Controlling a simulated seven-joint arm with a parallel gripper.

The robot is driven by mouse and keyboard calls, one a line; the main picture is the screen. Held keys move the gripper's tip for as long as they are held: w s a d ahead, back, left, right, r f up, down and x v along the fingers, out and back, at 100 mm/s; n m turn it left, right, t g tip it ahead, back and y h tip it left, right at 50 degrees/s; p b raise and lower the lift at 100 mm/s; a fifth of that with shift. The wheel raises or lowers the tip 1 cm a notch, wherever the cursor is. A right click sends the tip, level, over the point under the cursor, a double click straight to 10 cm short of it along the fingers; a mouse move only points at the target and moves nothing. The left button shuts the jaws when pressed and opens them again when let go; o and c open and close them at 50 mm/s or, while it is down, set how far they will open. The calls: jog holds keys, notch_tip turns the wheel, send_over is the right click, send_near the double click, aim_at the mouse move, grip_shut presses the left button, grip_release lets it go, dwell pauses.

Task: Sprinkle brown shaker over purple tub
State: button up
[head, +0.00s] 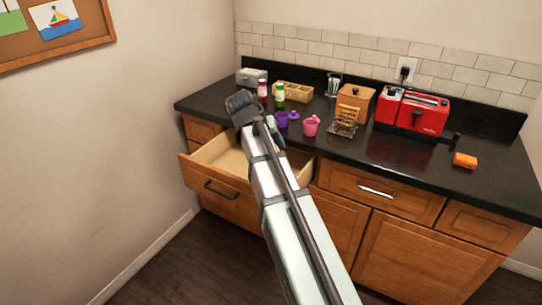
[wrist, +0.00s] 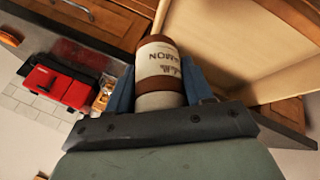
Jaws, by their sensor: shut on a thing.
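My gripper (wrist: 160,90) is shut on the brown shaker (wrist: 156,65), a pale cylinder with brown bands and a label, held between two blue fingers in the wrist view. In the head view my arm reaches over the open drawer, and the gripper (head: 274,132) is mostly hidden behind it, close to the counter's front edge. The purple tub (head: 282,120) stands on the dark counter just beyond the gripper, partly covered by my arm. A smaller purple piece (head: 294,115) is right beside it. The held shaker's tilt is not clear.
An open, empty-looking drawer (head: 222,158) juts out below the counter. A pink cup (head: 311,126) and wire rack (head: 344,123) stand right of the tub. Red-capped (head: 262,91) and green-capped (head: 279,96) shakers stand behind. A red toaster (head: 420,116) and orange sponge (head: 465,160) are farther right.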

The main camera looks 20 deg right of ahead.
jog(key=w+d+r+n+t, duration=0.1)
jog(key=w+d, duration=0.4)
jog(key=w, duration=0.5)
jog(key=w+d+n+t, duration=0.1)
jog(key=w+d+n, duration=0.2)
jog(key=w, duration=0.7)
jog(key=w+d+r+n+t, duration=0.1)
jog(key=w+d+n, duration=0.1)
jog(key=w+d, duration=0.4)
jog(key=shift+w+d+r+n+h, duration=0.1)
jog(key=shift+w, duration=0.65)
jog(key=shift+w+d+r+n+h, duration=0.1)
jog(key=shift+w+d, duration=0.05)
jog(key=shift+w, duration=0.65)
jog(key=shift+w+d+r+n+h, duration=0.1)
jog(key=shift+w, duration=0.65)
jog(key=shift+s+f+t+h, duration=0.1)
jog(key=shift+f+t+h, duration=0.25)
jog(key=shift+h, duration=0.25)
jog(key=shift+w+d+f+n+t+h, duration=0.15)
jog(key=shift+f+n+t+h, duration=0.3)
jog(key=shift+h, duration=0.7)
jog(key=shift+d+f+n+t+h, duration=0.35)
jog(key=shift+n+t+h, duration=0.2)
jog(key=shift+h, duration=0.65)
jog(key=shift+w+d+f+n+t+h, duration=0.15)
jog(key=shift+f+n+t+h, duration=0.35)
jog(key=shift+h, duration=0.65)
jog(key=shift+s+r, duration=0.1)
